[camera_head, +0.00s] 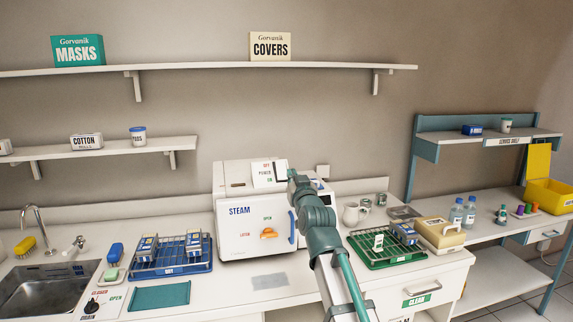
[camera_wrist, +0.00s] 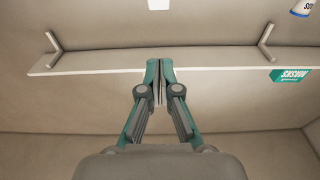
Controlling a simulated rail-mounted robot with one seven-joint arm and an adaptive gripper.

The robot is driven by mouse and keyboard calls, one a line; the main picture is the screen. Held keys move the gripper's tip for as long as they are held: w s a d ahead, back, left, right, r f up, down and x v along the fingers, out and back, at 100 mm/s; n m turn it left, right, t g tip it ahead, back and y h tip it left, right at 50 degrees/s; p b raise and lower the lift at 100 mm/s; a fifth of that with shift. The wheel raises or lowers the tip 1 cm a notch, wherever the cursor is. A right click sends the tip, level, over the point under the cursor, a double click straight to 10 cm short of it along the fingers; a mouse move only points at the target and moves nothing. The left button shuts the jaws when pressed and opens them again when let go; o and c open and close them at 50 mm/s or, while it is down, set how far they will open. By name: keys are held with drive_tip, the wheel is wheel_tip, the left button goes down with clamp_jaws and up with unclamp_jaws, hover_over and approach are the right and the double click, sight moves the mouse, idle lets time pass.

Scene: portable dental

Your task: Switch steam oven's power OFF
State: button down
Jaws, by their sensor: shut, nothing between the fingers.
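The steam oven (camera_head: 232,232) is a white box on the counter, with a blue "STEAM" label, an orange latch (camera_head: 268,233) and a blue upright handle (camera_head: 292,227). A white power panel (camera_head: 263,174) stands on its top, with "OFF" in red above, "POWER" in the middle and "ON" in green below. The switch lever itself cannot be made out. My arm's end is at the panel's right edge in the head view and covers part of the oven's right side. My gripper (camera_wrist: 159,78) is shut and empty in the wrist view, where neither oven nor panel shows.
A long wall shelf (camera_head: 200,69) runs above, with a masks box (camera_head: 77,51) and a covers box (camera_head: 270,46). A blue rack (camera_head: 170,263) stands left of the oven, a green rack (camera_head: 388,254) to the right. A grey pad (camera_head: 269,281) lies in front.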

drive_tip(key=shift+a, duration=0.15)
drive_tip(key=p, duration=0.3)
approach(280, 161)
drive_tip(key=w+a+r, duration=0.1)
drive_tip(key=w+r, duration=0.2)
drive_tip(key=shift+w+a+f, duration=0.2)
drive_tip(key=shift+w+f, duration=0.2)
drive_tip(key=shift+w, duration=0.05)
drive_tip(key=shift+w+a+f, duration=0.2)
drive_tip(key=shift+w+f, duration=0.15)
drive_tip(key=shift+w, duration=0.05)
drive_tip(key=shift+w+a+f, duration=0.15)
drive_tip(key=shift+w+f, duration=0.3)
drive_tip(key=shift+f, duration=0.05)
drive_tip(key=shift+r, duration=0.1)
